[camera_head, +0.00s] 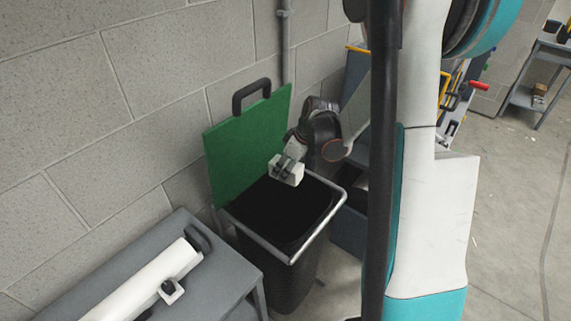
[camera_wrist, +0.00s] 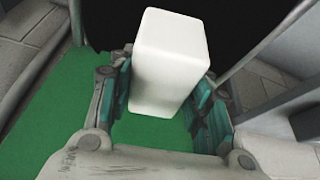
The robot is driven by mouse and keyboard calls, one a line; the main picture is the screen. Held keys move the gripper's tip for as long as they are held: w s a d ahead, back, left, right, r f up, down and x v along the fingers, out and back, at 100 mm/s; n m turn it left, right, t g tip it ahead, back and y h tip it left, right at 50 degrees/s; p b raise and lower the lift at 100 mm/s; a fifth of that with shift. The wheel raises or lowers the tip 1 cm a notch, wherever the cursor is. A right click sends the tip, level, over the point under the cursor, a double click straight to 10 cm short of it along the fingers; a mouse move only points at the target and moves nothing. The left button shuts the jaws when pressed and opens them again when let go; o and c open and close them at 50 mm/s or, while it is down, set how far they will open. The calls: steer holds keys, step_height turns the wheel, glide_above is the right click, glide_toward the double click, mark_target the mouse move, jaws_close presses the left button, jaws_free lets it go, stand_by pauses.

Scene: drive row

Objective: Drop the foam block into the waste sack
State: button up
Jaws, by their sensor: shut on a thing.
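The white foam block (camera_head: 285,170) is in my gripper (camera_head: 291,158), in the air above the mouth of the waste sack. The wrist view shows the block (camera_wrist: 168,62) between the two fingers of my gripper (camera_wrist: 165,100), with the dark opening behind it. The black waste sack (camera_head: 279,278) hangs in a grey metal frame (camera_head: 262,242) beside the wall. Its opening faces up, and its inside is too dark to make out. The green lid (camera_head: 237,140) with a black handle stands raised at the back.
The block wall (camera_head: 80,120) is close behind the sack. A workbench (camera_head: 540,75) stands at the far right, with open floor (camera_head: 520,210) before it.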

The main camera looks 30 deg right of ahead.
mark_target(299, 169)
step_height(299, 169, down, 6)
steer(key=b, duration=0.3)
steer(key=shift+b, duration=0.3)
steer(key=shift+r, duration=0.1)
steer(key=o, duration=1)
steer(key=shift+c, duration=0.2)
steer(key=shift+r, duration=0.1)
steer(key=v, duration=1.1)
steer(key=shift+s+r, duration=0.2)
steer(key=shift+r, duration=0.2)
steer(key=shift+a, duration=0.1)
